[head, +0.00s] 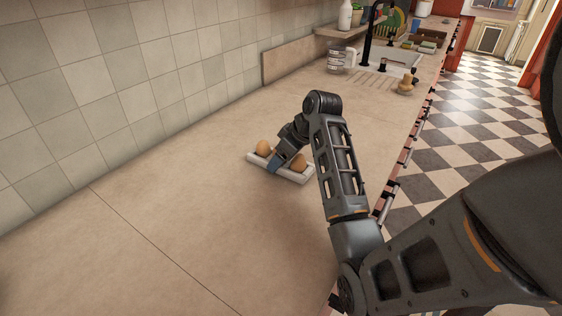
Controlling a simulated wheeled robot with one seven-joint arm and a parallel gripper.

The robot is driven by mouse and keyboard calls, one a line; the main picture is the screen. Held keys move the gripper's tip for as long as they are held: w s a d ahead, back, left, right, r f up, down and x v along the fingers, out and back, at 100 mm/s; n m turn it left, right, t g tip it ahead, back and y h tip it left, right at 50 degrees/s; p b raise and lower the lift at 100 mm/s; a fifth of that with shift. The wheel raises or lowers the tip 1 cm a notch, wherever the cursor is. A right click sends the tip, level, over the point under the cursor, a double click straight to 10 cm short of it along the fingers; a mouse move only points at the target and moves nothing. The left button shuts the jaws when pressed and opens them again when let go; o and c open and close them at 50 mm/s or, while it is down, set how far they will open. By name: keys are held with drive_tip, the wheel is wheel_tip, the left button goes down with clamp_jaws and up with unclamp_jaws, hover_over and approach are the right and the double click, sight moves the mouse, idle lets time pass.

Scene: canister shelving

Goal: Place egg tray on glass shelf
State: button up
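A small white egg tray (292,177) lies on the beige counter. It holds brown eggs, one at its left end (263,147) and one near its right end (298,163). My gripper (274,168) is at the tray, pointing down at its middle near the front edge. The fingertips overlap the tray, and part of the tray is hidden behind my gripper and arm. I cannot tell whether the fingers are closed on it. No glass shelf is in view.
The long counter (150,240) is clear around the tray and towards the near left. A tiled wall (120,80) runs along its left side. A sink (385,68) with a black faucet, a glass jar (341,60) and a wooden item (405,84) stand at the far end. A checkered floor (480,130) lies right.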

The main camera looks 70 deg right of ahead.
drive_tip(key=shift+r, duration=0.15)
drive_tip(key=shift+r, duration=0.95)
drive_tip(key=shift+r+b, duration=0.4)
drive_tip(key=shift+r, duration=0.5)
drive_tip(key=s+d+r, duration=0.4)
drive_tip(key=d+r, duration=0.3)
drive_tip(key=d, duration=0.3)
drive_tip(key=shift+s+d+b, duration=0.3)
drive_tip(key=shift+s, duration=0.1)
drive_tip(key=shift+s, duration=0.1)
